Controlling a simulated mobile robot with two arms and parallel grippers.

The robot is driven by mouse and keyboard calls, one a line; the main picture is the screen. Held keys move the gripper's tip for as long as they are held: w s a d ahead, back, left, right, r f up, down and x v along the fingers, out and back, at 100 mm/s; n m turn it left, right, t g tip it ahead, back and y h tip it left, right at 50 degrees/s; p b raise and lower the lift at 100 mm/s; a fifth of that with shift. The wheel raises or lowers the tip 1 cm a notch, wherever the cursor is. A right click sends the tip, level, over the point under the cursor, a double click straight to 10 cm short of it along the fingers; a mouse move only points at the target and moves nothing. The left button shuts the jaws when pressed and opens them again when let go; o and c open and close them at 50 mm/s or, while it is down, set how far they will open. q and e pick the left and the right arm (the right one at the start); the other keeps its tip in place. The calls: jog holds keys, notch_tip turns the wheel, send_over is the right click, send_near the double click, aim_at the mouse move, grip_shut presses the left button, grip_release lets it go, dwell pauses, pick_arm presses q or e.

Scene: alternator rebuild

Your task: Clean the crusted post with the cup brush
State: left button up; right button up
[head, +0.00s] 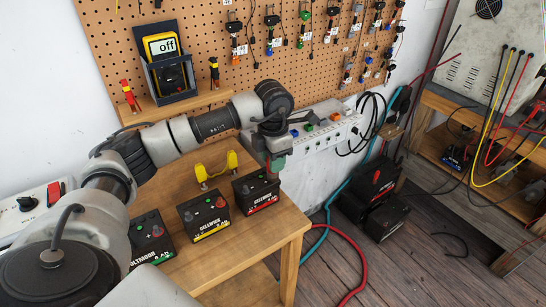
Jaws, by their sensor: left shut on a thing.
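Three black batteries stand in a row on the wooden bench: one with a green label (152,243), one with a yellow label (206,219), one with a red label (257,197). Their posts are small, and I cannot tell which one is crusted. My left gripper (273,147) points down over the back right of the red-label battery. It is shut on a small greenish thing (276,163), which looks like the cup brush and is mostly hidden. I cannot tell whether it touches a post. My right gripper is out of view.
A yellow handled thing (216,170) stands behind the batteries. A multimeter reading "off" (163,44) sits in a holder above a small shelf (180,104). The bench (262,232) is clear in front of the batteries.

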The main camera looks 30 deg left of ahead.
pick_arm(q)
jog(key=shift+f+m+b, duration=0.1)
jog(key=shift+m+b, duration=0.35)
jog(key=shift+m, duration=0.45)
jog(key=m+b, duration=0.1)
jog(key=m, duration=0.1)
jog(key=shift+m, duration=0.4)
jog(key=m+b, duration=0.1)
jog(key=m, duration=0.2)
jog(key=shift+m, duration=1.1)
jog(key=n, duration=0.5)
